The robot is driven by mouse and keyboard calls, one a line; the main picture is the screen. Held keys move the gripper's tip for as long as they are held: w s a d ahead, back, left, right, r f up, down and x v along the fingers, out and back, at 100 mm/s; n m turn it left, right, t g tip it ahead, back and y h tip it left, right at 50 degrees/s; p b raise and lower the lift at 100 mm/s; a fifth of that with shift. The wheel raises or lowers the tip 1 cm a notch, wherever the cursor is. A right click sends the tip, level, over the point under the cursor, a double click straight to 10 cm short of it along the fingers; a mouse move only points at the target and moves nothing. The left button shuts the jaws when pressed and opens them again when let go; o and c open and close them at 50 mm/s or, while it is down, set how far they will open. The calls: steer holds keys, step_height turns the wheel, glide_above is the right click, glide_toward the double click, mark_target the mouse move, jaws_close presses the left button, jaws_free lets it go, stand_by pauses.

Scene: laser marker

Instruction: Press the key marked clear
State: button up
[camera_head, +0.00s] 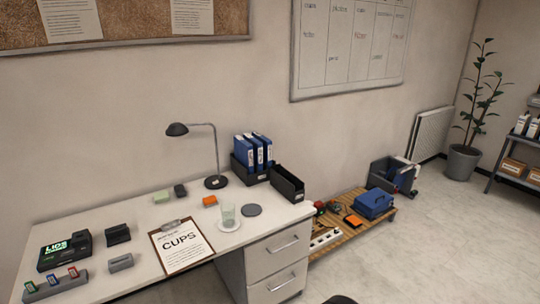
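A dark device (64,252) with a lit green display stands at the left end of the white desk. The display seems to read "LIDS", with a smaller line under it that I cannot read. A grey holder (54,286) with green, red and blue tagged pieces lies in front of the device. I cannot make out a key marked clear; any key labels are too small to read. My gripper is not in view.
On the desk (285,222) are a clipboard (184,246) reading "CUPS", a glass (228,216), a lamp (215,181), dark blocks and blue binders (253,150). A low wooden pallet (350,230) with boxes stands at right.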

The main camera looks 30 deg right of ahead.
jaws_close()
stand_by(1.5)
